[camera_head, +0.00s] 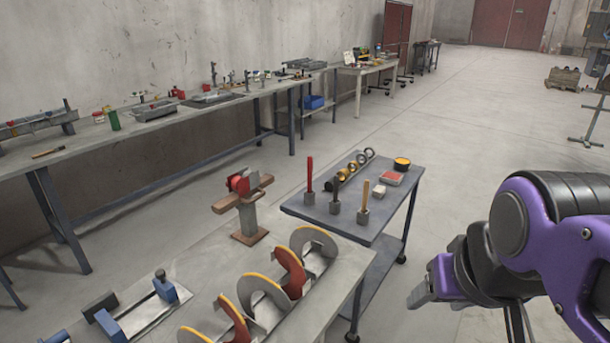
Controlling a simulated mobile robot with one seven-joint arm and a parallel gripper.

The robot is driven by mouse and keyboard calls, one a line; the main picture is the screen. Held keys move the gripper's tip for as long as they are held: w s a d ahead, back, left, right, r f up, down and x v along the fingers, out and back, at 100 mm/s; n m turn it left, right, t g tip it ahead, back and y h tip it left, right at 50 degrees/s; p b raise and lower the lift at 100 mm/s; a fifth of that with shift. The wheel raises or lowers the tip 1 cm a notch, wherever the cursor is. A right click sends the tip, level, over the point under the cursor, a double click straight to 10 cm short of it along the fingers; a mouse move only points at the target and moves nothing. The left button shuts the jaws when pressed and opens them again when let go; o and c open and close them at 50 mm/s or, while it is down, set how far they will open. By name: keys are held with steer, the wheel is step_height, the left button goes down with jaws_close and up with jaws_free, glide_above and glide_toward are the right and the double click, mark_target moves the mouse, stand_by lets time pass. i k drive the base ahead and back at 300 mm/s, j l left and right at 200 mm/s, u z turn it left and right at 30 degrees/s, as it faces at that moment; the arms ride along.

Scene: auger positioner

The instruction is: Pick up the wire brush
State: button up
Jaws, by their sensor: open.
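A small flat tool with a dark part and a tan end, possibly the wire brush (47,153), lies on the long grey bench (150,128) at the left. It is too small to be sure. My gripper (422,291) is at the lower right, on the end of my purple arm, far from that tool and to the right of the cart. It is open, and I see nothing between its fingers. Part of it is hidden behind my wrist.
A wheeled cart (315,212) stands mid-scene with upright-handled tools, rings and small tins. In front, a table (348,263) carries an auger screw (268,285), a red clamp on a post (241,184) and a blue fixture (165,287).

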mark_target(366, 184)
steer(key=u, duration=2.8)
steer(key=z, duration=2.75)
steer(key=i+u, duration=0.1)
steer(key=u, duration=0.35)
steer(key=i+l+u, duration=0.3)
steer(key=l+u, duration=0.3)
steer(key=i+l, duration=0.05)
steer(key=l, duration=0.05)
